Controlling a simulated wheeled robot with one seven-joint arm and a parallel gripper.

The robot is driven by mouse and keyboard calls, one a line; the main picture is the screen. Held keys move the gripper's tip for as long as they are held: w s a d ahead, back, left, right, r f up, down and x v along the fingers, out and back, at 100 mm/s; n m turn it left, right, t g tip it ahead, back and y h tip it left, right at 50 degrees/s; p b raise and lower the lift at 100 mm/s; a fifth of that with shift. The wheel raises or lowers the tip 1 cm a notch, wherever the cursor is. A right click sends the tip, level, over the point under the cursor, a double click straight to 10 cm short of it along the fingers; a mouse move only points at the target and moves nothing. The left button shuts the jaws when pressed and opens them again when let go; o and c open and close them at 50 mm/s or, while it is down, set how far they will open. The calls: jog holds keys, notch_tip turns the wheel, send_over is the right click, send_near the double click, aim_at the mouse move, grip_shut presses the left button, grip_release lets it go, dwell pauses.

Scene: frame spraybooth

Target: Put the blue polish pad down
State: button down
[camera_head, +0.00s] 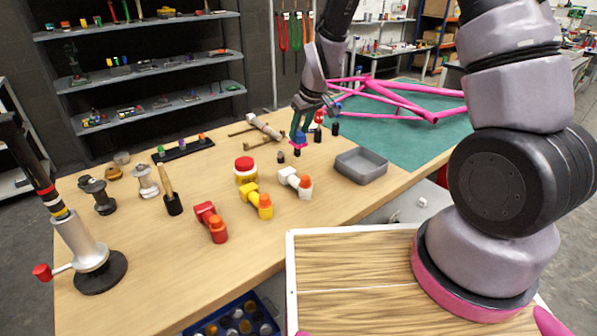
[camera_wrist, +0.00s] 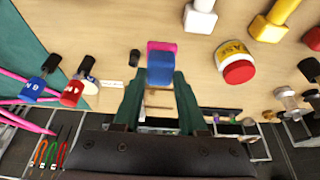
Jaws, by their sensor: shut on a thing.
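The blue polish pad (camera_wrist: 160,69) is a small blue block between my fingertips in the wrist view. In the head view the blue pad (camera_head: 300,138) shows low at the end of my gripper (camera_head: 299,130), close over the wooden table. My gripper (camera_wrist: 158,76) is shut on it, one dark green finger on each side. A pink block (camera_wrist: 162,46) shows right beside the blue in the wrist view and just below it in the head view (camera_head: 298,151). I cannot tell whether the pad touches the pink block or rests on it.
White, yellow and red tools stand in front. Red and blue bottles (camera_wrist: 72,93) stand close by. A pink frame (camera_head: 400,97) lies behind.

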notch_tip(320, 180, down, 10)
jog(key=shift+r, duration=0.15)
jog(key=shift+c, duration=2.3)
grip_release()
jog(key=s+d+r+m+t, duration=0.1)
jog(key=s+d+r+m, duration=0.2)
jog(key=r, duration=0.7)
jog(key=s+d+r, duration=0.2)
jog(key=d+r, duration=0.3)
jog(key=r, duration=0.4)
jog(key=s+d+r+m+t, duration=0.1)
jog(key=s+d+r+m, duration=0.2)
jog(key=r, duration=0.7)
jog(key=s+d+r+m, duration=0.2)
jog(key=s+d+r, duration=0.2)
jog(key=s+r, duration=0.2)
jog(key=s+d+r+m+t, duration=0.1)
jog(key=s+d+r+m, duration=0.2)
jog(key=s, duration=0.6)
notch_tip(320, 180, up, 3)
jog(key=shift+s+d+t, duration=0.15)
jog(key=shift+d+t, duration=0.15)
jog(key=shift+d, duration=0.65)
